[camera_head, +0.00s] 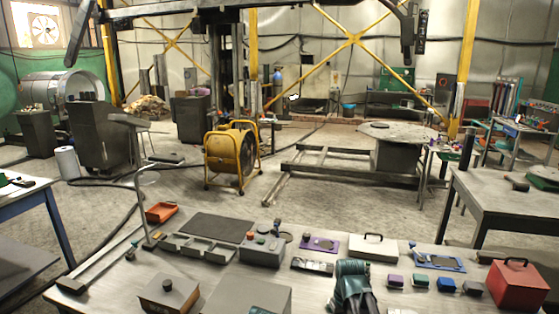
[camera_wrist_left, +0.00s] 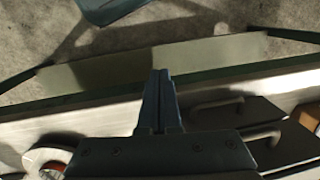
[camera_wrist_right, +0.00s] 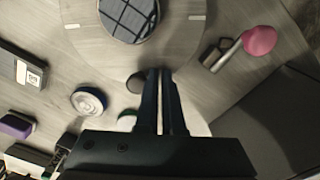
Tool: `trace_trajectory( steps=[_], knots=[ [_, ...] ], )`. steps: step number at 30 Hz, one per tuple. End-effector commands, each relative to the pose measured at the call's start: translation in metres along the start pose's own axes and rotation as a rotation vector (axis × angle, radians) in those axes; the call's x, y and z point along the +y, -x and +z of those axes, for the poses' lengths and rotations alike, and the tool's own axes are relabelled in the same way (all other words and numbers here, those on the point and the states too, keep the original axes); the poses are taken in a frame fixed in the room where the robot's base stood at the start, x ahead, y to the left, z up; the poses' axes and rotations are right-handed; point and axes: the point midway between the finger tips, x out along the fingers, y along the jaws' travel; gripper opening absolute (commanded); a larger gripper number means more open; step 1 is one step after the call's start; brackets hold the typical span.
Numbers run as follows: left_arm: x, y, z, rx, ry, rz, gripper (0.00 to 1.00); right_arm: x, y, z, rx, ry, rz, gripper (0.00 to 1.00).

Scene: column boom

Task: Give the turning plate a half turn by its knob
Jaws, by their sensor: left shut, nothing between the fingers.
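In the right wrist view a large pale disc (camera_wrist_right: 92,50), which looks like the turning plate, lies at the top. It has short light marks near its rim and a dark gridded round piece (camera_wrist_right: 130,15) on it. A small dark round piece (camera_wrist_right: 137,82), perhaps the knob, sits near the rim just left of my right gripper (camera_wrist_right: 160,72). That gripper's fingertips are over the disc, a narrow gap apart, with nothing visible between them. My left gripper (camera_wrist_left: 160,73) is shut and empty near a pale edge. I cannot make out the plate in the head view.
The right wrist view shows a pink-ended piece (camera_wrist_right: 260,41), a grey box (camera_wrist_right: 275,115), a round white-and-blue piece (camera_wrist_right: 89,101) and a purple block (camera_wrist_right: 15,125). In the head view the workbench (camera_head: 110,262) is crowded. A red box (camera_head: 517,287) stands at its right.

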Motion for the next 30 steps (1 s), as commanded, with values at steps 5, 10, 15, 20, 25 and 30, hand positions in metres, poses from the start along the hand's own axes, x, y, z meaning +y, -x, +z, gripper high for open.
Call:
trace_trajectory(
  steps=[5, 10, 15, 20, 25, 30],
  knots=[
    [0.0, -0.002, 0.0, 0.0, 0.0, 0.0, 0.0, 0.003, -0.002, -0.002, 0.006, 0.002, 0.008, 0.0],
    [0.0, -0.002, 0.0, 0.0, 0.0, 0.0, 0.0, 0.004, -0.002, -0.003, 0.006, 0.002, 0.008, 0.0],
    [0.0, -0.002, 0.0, 0.0, 0.0, 0.0, 0.0, 0.01, -0.002, -0.006, 0.006, 0.001, 0.008, 0.0],
    [0.0, -0.002, 0.0, 0.0, 0.0, 0.0, 0.0, 0.013, -0.002, -0.006, 0.005, 0.001, 0.009, 0.0],
    [0.0, -0.002, 0.0, 0.0, 0.0, 0.0, 0.0, 0.013, -0.002, -0.006, 0.004, 0.001, 0.009, 0.0],
    [0.0, -0.002, 0.0, 0.0, 0.0, 0.0, 0.0, 0.015, -0.002, -0.006, 0.004, 0.0, 0.008, 0.0]
  ],
)
